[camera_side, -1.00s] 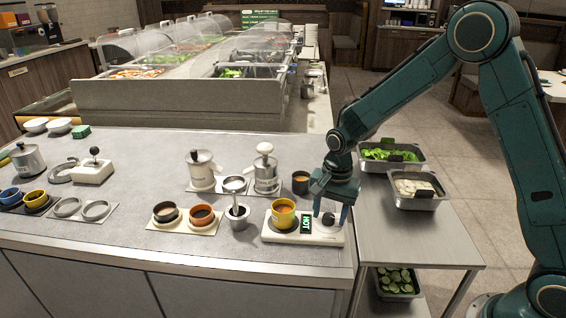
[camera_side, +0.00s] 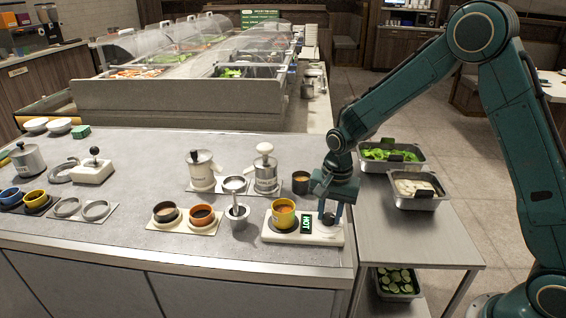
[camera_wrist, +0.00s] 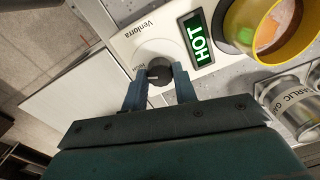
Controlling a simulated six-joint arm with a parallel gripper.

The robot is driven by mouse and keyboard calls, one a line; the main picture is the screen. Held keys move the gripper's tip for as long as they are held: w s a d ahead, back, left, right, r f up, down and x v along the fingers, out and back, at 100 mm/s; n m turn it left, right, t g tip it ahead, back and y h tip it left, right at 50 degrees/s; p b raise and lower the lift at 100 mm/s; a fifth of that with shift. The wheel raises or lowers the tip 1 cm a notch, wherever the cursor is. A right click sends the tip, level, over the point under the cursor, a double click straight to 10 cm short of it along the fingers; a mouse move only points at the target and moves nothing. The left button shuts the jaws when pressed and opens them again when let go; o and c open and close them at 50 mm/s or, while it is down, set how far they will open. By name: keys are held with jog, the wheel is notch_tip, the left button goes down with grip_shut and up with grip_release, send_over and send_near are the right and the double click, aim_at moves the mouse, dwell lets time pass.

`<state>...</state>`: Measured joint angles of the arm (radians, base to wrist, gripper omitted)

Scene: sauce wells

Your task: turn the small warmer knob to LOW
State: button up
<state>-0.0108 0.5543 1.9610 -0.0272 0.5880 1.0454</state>
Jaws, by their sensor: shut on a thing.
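The small warmer (camera_side: 272,236) is a white unit at the right front of the counter, with a yellow cup (camera_side: 283,213) on its plate and a green sign (camera_side: 306,224) reading HOT. In the wrist view the sign (camera_wrist: 197,38) is lit beside the dark round knob (camera_wrist: 159,74). My gripper (camera_side: 328,219) points down over the knob. In the wrist view its fingers (camera_wrist: 160,82) are on both sides of the knob, shut on it.
Two sauce cups (camera_side: 184,215) stand in a holder to the left. A small metal pot (camera_side: 238,216) with a utensil stands left of the warmer, and a dark cup (camera_side: 300,182) behind it. A steel side table (camera_side: 400,240) is to the right.

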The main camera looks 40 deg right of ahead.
aim_at(331, 215)
jog(key=n, duration=0.5)
jog(key=shift+n, duration=0.3)
jog(key=n, duration=0.5)
jog(key=shift+g, duration=0.3)
jog(key=o, duration=1)
jog(key=shift+r, duration=0.1)
jog(key=shift+d+r, duration=0.2)
jog(key=shift+r, duration=3.25)
jog(key=shift+d+r, duration=0.15)
jog(key=shift+r, duration=3.25)
